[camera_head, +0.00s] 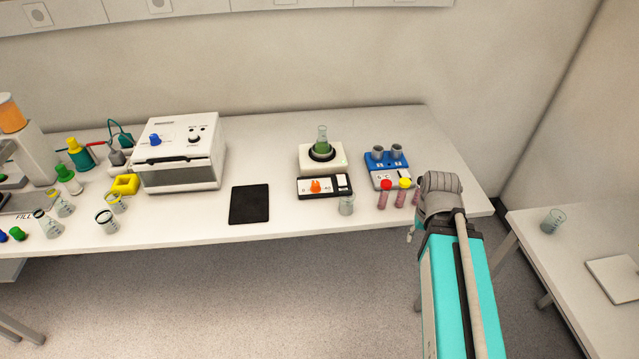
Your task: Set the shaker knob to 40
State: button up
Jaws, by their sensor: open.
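The shaker is a small white unit (322,162) with a black front panel, near the middle right of the bench. A flask with green liquid (322,139) stands in the dark ring on its top. An orange knob (315,186) sits on the front panel; its setting is too small to read. A small green light shows on the unit. My arm rises at the lower right, its grey joint near the bench's front edge, to the right of the shaker. I cannot make out my gripper's fingers.
A clear beaker (346,204) stands close to the right front of the shaker panel. A black pad (249,204) lies to the left, beside a white box device (182,150) with a blue knob.

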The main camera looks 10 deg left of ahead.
aim_at(314, 188)
jog(key=k, duration=1.1)
jog(key=u, duration=0.55)
jog(key=i, duration=1)
